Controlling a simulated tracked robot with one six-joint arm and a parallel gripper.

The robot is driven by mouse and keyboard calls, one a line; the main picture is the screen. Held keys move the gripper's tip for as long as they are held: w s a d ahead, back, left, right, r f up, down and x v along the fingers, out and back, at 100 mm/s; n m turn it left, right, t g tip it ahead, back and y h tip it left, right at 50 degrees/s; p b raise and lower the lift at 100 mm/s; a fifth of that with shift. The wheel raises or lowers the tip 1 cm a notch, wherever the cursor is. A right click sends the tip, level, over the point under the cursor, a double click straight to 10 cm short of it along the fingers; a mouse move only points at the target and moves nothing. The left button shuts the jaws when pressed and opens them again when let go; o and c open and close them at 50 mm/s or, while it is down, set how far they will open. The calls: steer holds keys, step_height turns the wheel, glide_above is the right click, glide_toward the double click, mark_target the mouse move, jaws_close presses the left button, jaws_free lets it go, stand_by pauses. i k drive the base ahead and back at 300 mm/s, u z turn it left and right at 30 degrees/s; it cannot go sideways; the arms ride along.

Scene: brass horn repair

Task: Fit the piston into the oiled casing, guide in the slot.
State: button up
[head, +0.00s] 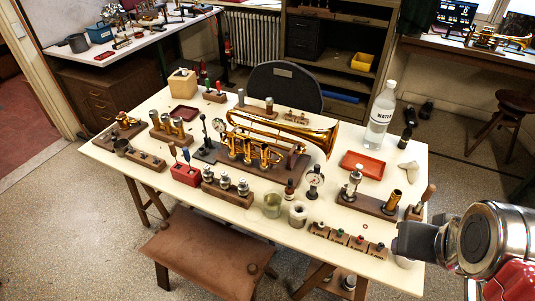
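A wooden stand (372,207) lies near the table's right end. A silver piston-like part (353,182) stands upright at its left, and an upright brass tube, which looks like the casing (392,200), stands at its right, apart from it. The slot and any oil are too small to make out. Several more silver pistons or valve parts (225,181) stand in a wooden block left of centre. My gripper (397,243) is at the right, by the table's front right edge, in front of the stand. Its fingers are dark and seen too poorly to tell their opening.
A brass horn (285,131) lies on a stand mid-table. A water bottle (381,112), red tray (362,163) and wooden-handled tool (427,194) are near the stand. Labelled small blocks (345,239) line the front edge. Glass and white jars (298,214) stand left of them.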

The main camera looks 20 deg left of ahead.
mark_target(242, 181)
steer(key=z, duration=0.35)
steer(key=k, duration=1.05)
steer(key=u, duration=1.05)
steer(key=i, duration=1)
steer(key=u, duration=0.05)
